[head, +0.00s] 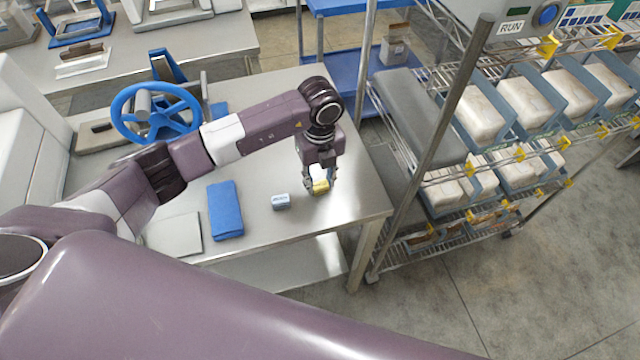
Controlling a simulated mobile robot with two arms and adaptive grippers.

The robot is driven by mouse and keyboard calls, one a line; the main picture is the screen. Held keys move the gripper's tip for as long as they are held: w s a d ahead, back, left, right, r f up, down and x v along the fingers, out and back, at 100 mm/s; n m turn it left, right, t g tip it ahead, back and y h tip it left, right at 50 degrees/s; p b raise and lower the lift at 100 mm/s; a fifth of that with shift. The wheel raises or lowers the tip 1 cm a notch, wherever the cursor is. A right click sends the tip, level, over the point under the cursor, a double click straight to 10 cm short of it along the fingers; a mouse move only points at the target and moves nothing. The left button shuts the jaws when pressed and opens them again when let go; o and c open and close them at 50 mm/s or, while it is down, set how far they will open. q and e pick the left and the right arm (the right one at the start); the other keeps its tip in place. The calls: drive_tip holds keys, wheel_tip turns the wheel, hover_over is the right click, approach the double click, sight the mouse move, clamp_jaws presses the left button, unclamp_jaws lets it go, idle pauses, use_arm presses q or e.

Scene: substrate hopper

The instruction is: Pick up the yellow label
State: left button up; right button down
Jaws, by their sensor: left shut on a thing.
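The yellow label (321,187) is a small yellow piece near the right end of the steel table (268,240). My left gripper (319,180) comes down from above and is shut on the yellow label, with its fingers on either side. A white part shows between the fingers just above the yellow. I cannot tell whether the label touches the table or is slightly above it. My right gripper is not in view.
A small blue-grey block (281,201) lies just left of the label. A folded blue cloth (225,209), a grey plate (174,235) and a blue handwheel (156,112) are further left. A wire rack (470,215) with bagged bins stands close on the right.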

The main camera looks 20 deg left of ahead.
use_arm(q)
drive_tip(key=shift+r, duration=0.15)
wheel_tip(320, 180, up, 13)
drive_tip(key=b, duration=0.4)
wheel_tip(320, 180, up, 7)
hover_over(321, 184)
drive_tip(key=shift+s+a, duration=0.1)
